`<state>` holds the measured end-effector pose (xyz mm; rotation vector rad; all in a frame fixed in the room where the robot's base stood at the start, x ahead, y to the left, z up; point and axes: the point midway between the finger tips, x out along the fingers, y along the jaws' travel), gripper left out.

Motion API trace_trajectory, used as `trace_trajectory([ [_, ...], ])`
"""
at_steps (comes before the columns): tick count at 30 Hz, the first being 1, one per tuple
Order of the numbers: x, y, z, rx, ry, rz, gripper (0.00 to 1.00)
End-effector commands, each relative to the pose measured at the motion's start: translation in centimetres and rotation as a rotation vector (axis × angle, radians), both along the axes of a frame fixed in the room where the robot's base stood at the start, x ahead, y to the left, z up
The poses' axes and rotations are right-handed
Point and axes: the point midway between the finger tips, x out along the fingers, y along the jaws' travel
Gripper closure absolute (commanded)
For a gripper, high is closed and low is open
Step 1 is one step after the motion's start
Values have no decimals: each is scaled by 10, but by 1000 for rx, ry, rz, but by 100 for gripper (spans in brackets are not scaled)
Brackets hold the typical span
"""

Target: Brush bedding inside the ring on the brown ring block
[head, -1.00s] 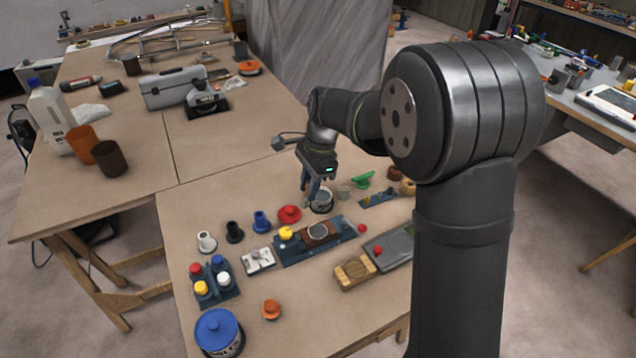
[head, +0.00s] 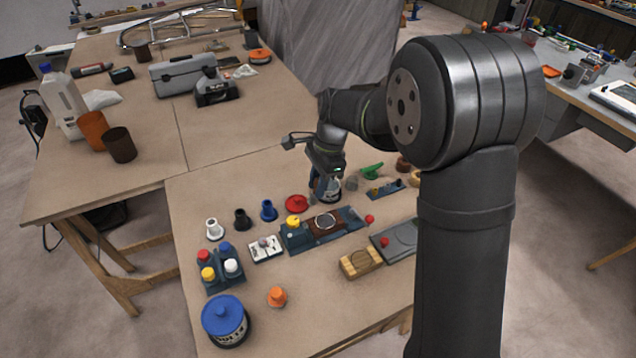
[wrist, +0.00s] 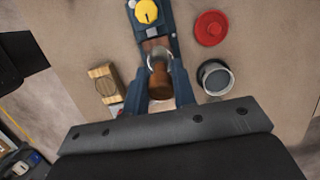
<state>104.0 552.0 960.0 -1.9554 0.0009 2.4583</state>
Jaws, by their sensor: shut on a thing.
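My gripper (wrist: 162,95) is shut on a brown handle-like piece (wrist: 162,80), which I take for the brush; its lower end is hard to make out. In the wrist view, it overlaps the grey ring (wrist: 157,53) on the brown ring block. I cannot tell whether it touches. The brown ring block (head: 329,234) sits in the dark blue board (head: 297,240), with the ring (head: 325,220) on top. In the head view, my gripper (head: 325,190) is above and behind the block, overlapping the open grey pot. That pot (wrist: 215,77) stands beside the board. Bedding is not clearly distinguishable.
A yellow knob (head: 293,222) is on the board's left end, and a red lid (head: 297,203) lies behind. A wooden block (head: 361,262) is in front, right. A blue-lidded tub (head: 224,318) and an orange knob (head: 277,297) stand near the front, with bare table between.

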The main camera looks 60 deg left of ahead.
Motion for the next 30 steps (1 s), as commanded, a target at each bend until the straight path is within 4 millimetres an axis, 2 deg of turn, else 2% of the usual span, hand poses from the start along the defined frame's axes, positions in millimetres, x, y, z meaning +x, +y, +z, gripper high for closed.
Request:
trace_trajectory([
  [25,0,-1,-75,-2,1,-1,98],
  [30,17,0,-77,0,0,-3,98],
])
